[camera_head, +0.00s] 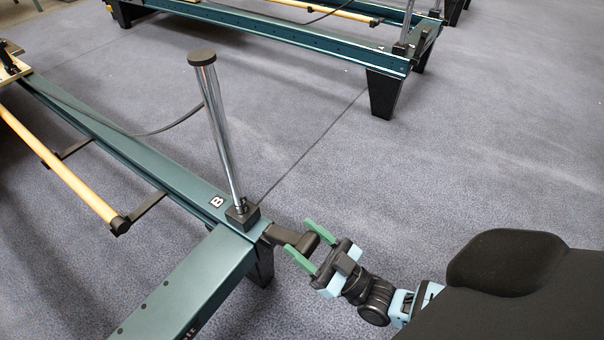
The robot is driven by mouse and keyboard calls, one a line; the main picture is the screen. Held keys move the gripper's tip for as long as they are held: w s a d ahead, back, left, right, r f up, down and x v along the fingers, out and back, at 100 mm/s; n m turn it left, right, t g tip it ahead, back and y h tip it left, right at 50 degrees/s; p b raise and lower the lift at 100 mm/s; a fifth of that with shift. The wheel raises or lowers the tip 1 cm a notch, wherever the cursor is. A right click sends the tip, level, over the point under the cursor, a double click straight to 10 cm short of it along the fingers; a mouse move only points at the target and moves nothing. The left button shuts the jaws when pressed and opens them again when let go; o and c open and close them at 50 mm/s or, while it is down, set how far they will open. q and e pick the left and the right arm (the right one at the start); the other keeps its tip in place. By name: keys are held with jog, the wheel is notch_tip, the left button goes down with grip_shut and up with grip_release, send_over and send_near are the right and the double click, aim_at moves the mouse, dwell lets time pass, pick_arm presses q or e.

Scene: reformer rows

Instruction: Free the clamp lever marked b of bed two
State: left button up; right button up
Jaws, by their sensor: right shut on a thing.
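The black clamp lever (279,234) sticks out to the right from the outer corner of the near teal bed frame (205,265), just below a white label with a black B (216,201). My right gripper (299,236), with green fingers, is shut on the lever, one finger on its far side and one on its near side. The fingers and gripper body hide part of the lever. A chrome post (222,130) with a black cap stands in a black block (242,214) at the same corner. My left gripper is out of view.
A wooden bar (60,168) with black ends runs along the near bed's left side. A grey cord (165,128) passes behind the post. Another teal bed (310,45) on a black leg (384,94) stands farther back. Open carpet (470,170) lies to the right.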

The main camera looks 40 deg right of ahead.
jog(key=shift+s+d+f, duration=0.1)
jog(key=shift+s+f, duration=0.2)
jog(key=shift+f, duration=0.3)
jog(key=o, duration=1.2)
jog(key=shift+o, duration=1)
jog(key=shift+w+r, duration=0.1)
jog(key=v, duration=0.8)
jog(key=shift+p, duration=0.45)
